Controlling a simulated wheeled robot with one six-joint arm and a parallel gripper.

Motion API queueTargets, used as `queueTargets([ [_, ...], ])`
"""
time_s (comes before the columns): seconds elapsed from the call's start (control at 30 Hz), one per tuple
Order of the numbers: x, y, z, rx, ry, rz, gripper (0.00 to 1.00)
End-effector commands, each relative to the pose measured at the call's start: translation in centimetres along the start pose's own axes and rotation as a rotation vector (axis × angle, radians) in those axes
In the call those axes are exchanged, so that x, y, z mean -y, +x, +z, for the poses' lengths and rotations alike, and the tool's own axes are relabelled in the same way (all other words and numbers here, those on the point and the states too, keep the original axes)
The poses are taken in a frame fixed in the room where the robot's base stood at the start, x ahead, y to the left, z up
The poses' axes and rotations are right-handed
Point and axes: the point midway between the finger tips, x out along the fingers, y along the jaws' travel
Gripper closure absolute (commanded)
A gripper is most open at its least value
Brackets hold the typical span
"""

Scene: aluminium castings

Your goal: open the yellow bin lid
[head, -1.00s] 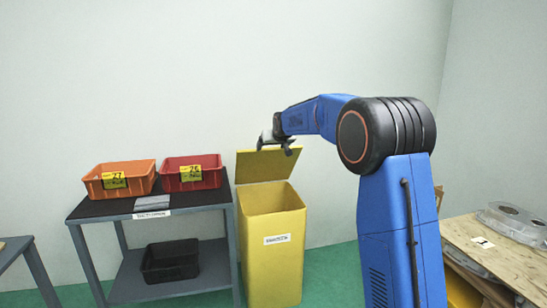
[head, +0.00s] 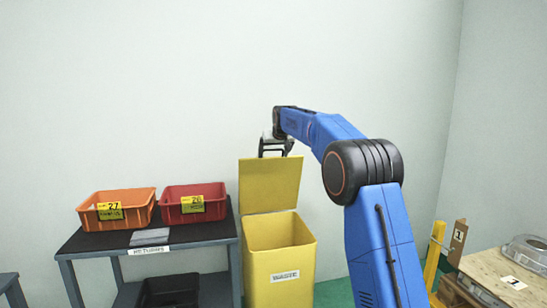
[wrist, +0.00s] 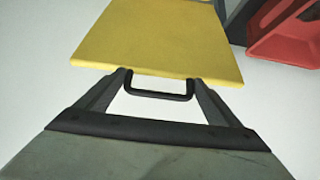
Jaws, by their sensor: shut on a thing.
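The yellow bin (head: 279,262) stands on the green floor to the right of the table, with a white "WASTE" label on its front. Its yellow lid (head: 269,184) is raised steeply at the back, and the bin's mouth shows open. My gripper (head: 276,152) is at the lid's top edge. In the wrist view the lid (wrist: 155,45) fills the upper middle, and a dark handle (wrist: 160,96) sticks out from its edge. My gripper's fingers (wrist: 160,92) stand either side of this handle, shut on it.
A table (head: 196,234) left of the bin holds an orange crate (head: 116,209), a red crate (head: 194,204) and a grey flat piece (head: 149,237). A black crate (head: 169,291) is on its lower shelf. A wooden bench (head: 505,281) with a casting stands at the right. The wall is behind the bin.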

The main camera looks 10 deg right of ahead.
Motion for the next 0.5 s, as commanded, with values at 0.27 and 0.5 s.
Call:
queueTargets([
  [0.27, -0.40, -0.47, -0.51, -0.006, 0.001, 0.005, 0.53],
  [0.5, -0.42, -0.54, -0.56, -0.007, 0.001, 0.005, 0.53],
])
